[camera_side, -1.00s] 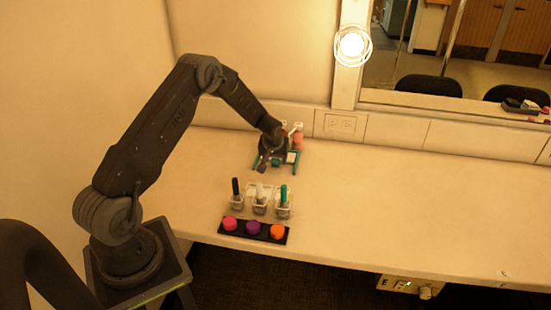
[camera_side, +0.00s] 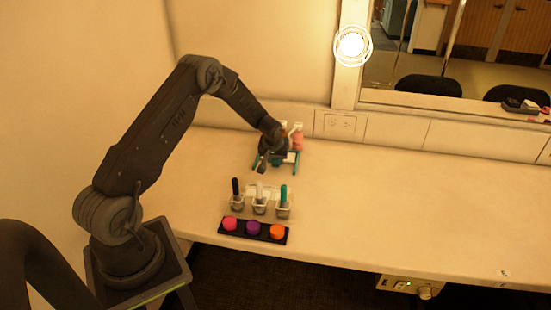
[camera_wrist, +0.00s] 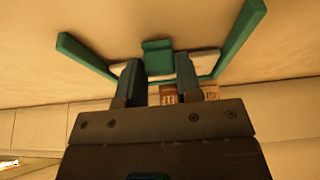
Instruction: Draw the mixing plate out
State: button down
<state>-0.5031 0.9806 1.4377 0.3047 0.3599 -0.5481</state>
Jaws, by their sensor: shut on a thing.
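A teal frame with two side arms (camera_wrist: 238,42) stands at the back of the counter, and it also shows in the side view (camera_side: 296,160). White pieces (camera_wrist: 207,63), seemingly the mixing plate, show inside it, partly covered by my fingers. A teal block (camera_wrist: 157,57), like a grip tab, sits at the middle. My gripper (camera_wrist: 159,68) has one finger on each side of this block and is shut on it. In the side view my gripper (camera_side: 263,164) hides much of the frame, so I cannot tell how far the plate sits in it.
Pink-and-white bottles (camera_side: 298,137) stand right behind the frame, by the wall. In front are clear holders with a black, a white and a teal stick (camera_side: 260,198). A dark tray (camera_side: 253,236) of pink, purple and orange pots lies at the front edge. The counter's right (camera_side: 410,200) is clear.

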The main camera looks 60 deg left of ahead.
jog(key=shift+s+d, duration=2.4)
jog(key=shift+d, duration=0.05)
jog(key=c, duration=0.8)
grip_release()
jog(key=v, duration=1.4)
